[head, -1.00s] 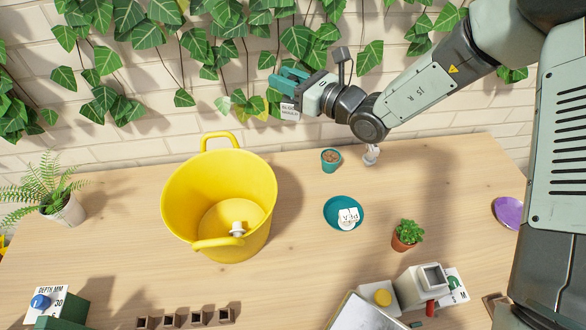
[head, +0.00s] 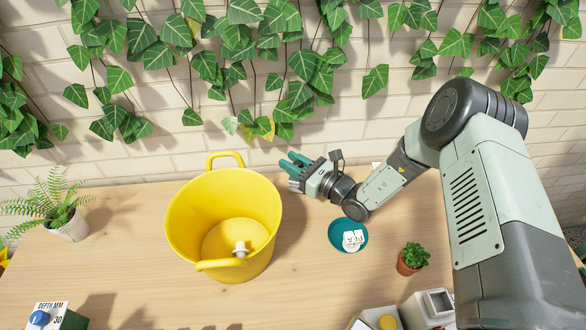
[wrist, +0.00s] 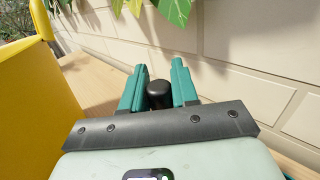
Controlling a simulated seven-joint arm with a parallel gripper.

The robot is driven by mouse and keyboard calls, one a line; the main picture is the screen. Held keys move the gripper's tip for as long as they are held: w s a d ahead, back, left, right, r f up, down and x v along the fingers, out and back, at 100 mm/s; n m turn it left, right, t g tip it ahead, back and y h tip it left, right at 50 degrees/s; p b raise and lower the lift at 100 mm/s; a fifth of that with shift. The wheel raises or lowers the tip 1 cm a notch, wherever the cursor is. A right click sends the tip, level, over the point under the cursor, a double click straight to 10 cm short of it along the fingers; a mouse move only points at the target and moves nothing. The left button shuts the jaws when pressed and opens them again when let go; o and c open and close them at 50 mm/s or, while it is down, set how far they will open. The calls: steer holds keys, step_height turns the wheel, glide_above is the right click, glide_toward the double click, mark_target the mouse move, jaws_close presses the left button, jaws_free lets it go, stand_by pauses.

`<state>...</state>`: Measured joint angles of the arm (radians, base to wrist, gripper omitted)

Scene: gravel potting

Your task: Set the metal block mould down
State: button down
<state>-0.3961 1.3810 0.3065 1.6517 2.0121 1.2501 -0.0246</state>
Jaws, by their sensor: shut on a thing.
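My gripper (head: 292,163) is at the back of the table, right of the yellow tub and close to the brick wall. In the wrist view its two teal fingers (wrist: 158,85) are shut on the dark rounded knob of the metal block mould (wrist: 159,95). The rest of the mould is hidden behind the gripper in the wrist view. In the head view, a small pale grey part shows just below the fingers. I cannot tell whether the mould touches the table.
A yellow tub (head: 180,225) stands left of my gripper, with a small white thing inside. A teal saucer (head: 335,236) holding white labels lies to the lower right. A small potted plant (head: 411,258) stands further right. The brick wall (head: 150,150) rises close behind.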

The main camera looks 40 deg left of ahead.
steer(key=shift+f, duration=1.1)
steer(key=c, duration=0.8)
jaws_free()
steer(key=shift+f, duration=0.15)
steer(key=shift+c, duration=0.2)
